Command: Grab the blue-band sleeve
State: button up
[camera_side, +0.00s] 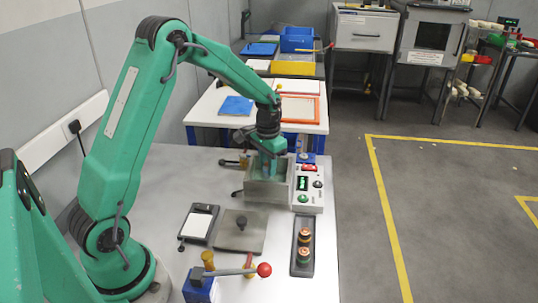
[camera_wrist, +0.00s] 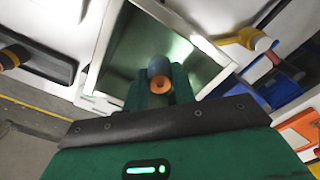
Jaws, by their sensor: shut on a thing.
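My gripper (camera_wrist: 161,88) has its two green fingers closed on the blue-band sleeve (camera_wrist: 157,67), one finger on each side. The sleeve has a blue body and an orange end with a dark hole, facing the wrist camera. In the wrist view they are over the open metal box (camera_wrist: 106,42), with its shiny inside around them. In the side view my gripper (camera_side: 268,165) points down into the box (camera_side: 262,193), and its fingertips and the sleeve are hidden; I cannot tell whether the sleeve touches the floor of the box.
A control panel (camera_side: 309,190) stands right of the box. In front are a dark tray (camera_side: 303,267) with two banded sleeves, a plate with a knob (camera_side: 240,232), a black pad with white paper (camera_side: 198,224) and a red-ball lever (camera_side: 263,270). Yellow-handled tools lie left of the box.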

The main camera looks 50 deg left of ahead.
jog(key=s+d+r, duration=0.3)
jog(key=d+r, duration=0.5)
jog(key=d, duration=0.3)
jog(key=shift+s+r, duration=0.25)
jog(key=shift+r, duration=0.1)
jog(key=shift+d, duration=0.2)
